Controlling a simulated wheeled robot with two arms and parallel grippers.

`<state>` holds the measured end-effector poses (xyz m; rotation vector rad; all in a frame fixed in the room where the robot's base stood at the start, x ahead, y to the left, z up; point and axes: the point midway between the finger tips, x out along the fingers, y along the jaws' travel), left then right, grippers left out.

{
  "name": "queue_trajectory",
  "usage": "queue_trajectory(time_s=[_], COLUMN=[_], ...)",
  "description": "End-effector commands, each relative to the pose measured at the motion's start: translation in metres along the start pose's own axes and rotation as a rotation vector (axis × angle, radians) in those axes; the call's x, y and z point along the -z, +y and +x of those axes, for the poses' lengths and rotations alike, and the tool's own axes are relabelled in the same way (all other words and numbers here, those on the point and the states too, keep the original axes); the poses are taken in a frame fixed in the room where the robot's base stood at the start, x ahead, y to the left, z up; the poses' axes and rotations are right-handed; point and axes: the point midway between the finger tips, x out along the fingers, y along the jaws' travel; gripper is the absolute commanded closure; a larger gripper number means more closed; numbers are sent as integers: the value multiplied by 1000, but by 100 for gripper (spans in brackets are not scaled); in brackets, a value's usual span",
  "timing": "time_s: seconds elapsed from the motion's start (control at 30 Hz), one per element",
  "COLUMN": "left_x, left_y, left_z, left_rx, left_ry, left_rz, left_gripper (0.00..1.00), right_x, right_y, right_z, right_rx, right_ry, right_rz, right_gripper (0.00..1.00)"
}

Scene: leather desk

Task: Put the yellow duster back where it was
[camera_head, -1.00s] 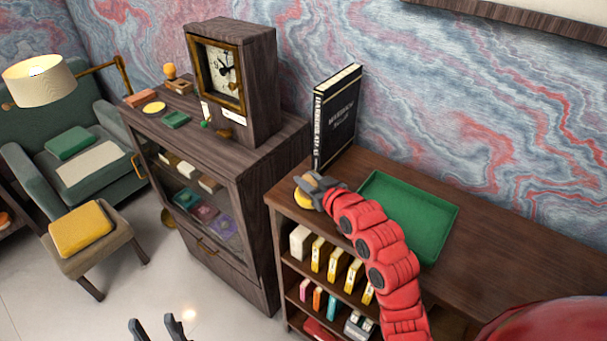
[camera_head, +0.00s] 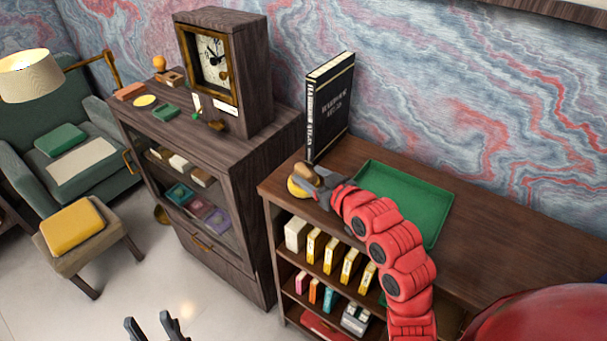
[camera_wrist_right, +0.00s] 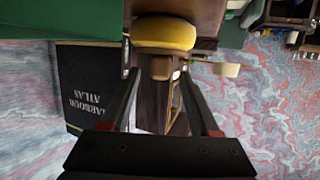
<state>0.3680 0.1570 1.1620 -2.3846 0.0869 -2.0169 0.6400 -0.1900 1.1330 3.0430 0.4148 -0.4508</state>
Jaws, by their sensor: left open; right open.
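The yellow duster (camera_head: 300,188) has a round yellow pad and a brown handle. It sits at the left end of the wooden shelf top (camera_head: 480,240), in front of the black book. My right gripper (camera_head: 322,184) is open just right of it. In the right wrist view the duster's pad (camera_wrist_right: 165,33) lies ahead of the open right fingers (camera_wrist_right: 155,75). Its brown handle shows between the fingertips; I cannot tell whether they touch it. My left gripper (camera_head: 152,328) is open and empty above the floor at the bottom edge.
A black book (camera_head: 330,105) stands upright behind the duster. A green tray (camera_head: 405,200) lies on the shelf top, partly behind my right arm. A dark cabinet (camera_head: 255,165) with a clock (camera_head: 215,65) stands to the left, across a narrow gap.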

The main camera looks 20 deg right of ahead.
Motion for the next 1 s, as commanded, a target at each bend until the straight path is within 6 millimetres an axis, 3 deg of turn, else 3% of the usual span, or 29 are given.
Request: queue_trajectory(time_s=[0.03,0.1,0.2,0.43,1.0], left_x=[-1,3,6,12,13], left_y=[0,-1,-2,-3,-4], left_z=[-7,20,38,68,75], left_rx=[0,0,0,0,0], left_ry=[0,0,1,0,0], left_rz=[0,0,0,0,0], left_gripper=[50,50,50,50,50], right_x=[-2,8,8,5,0], right_y=[2,2,2,1,0], right_z=[-9,-24,-41,-61,-68], right_rx=[-5,-6,-6,-3,-1], right_ry=[8,-4,-3,-4,1], right_rz=[-2,0,1,-2,-1], right_gripper=[38,38,38,38,38])
